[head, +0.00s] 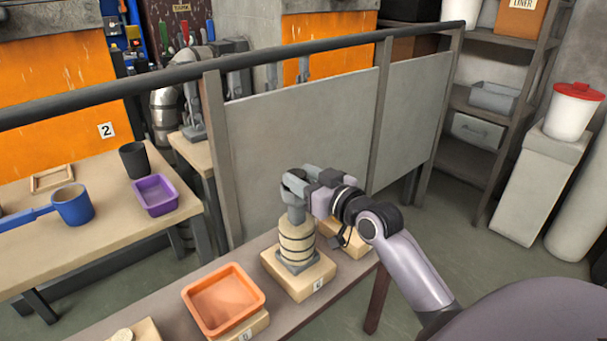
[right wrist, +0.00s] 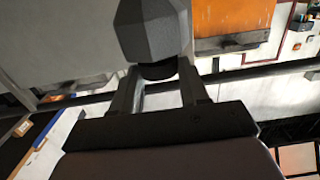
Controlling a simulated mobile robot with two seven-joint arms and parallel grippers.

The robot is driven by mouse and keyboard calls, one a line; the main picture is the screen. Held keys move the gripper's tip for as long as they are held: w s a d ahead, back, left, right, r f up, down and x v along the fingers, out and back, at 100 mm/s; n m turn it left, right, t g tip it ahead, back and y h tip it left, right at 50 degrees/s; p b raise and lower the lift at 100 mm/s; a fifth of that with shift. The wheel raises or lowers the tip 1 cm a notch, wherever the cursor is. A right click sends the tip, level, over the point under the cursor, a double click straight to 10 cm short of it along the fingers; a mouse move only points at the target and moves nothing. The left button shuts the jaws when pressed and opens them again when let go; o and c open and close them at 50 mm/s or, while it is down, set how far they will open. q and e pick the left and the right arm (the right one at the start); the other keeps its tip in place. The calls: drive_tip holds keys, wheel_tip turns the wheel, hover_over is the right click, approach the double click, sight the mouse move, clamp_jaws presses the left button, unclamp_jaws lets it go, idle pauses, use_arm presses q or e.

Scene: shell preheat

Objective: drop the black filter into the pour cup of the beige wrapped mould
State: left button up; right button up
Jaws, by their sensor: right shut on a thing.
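The beige wrapped mould (head: 296,245) stands upright on a pale block on the near bench, banded with dark straps. Its grey pour cup (head: 295,213) is at the top, partly covered by my right gripper (head: 294,180) in the head view. The faceted grey cup (right wrist: 153,28) also shows in the right wrist view, just beyond the fingertips. My right gripper is shut on the black filter (right wrist: 158,71), a dark round edge between its fingers, close to the cup. Whether the filter touches the cup cannot be told. My left gripper is not in view.
An orange tray (head: 258,307) stands left of the mould on the same bench. A grey partition (head: 300,140) with a dark rail rises behind it. On the left table are a purple tray (head: 172,208), a black cup (head: 133,160) and a blue pan (head: 72,205).

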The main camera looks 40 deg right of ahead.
drive_tip(key=shift+f, duration=0.35)
idle(0.6)
drive_tip(key=o, duration=1.1)
drive_tip(key=s+p, duration=0.1)
drive_tip(key=s, duration=0.6)
drive_tip(key=shift+d+r, duration=0.25)
drive_tip(key=shift+d, duration=0.05)
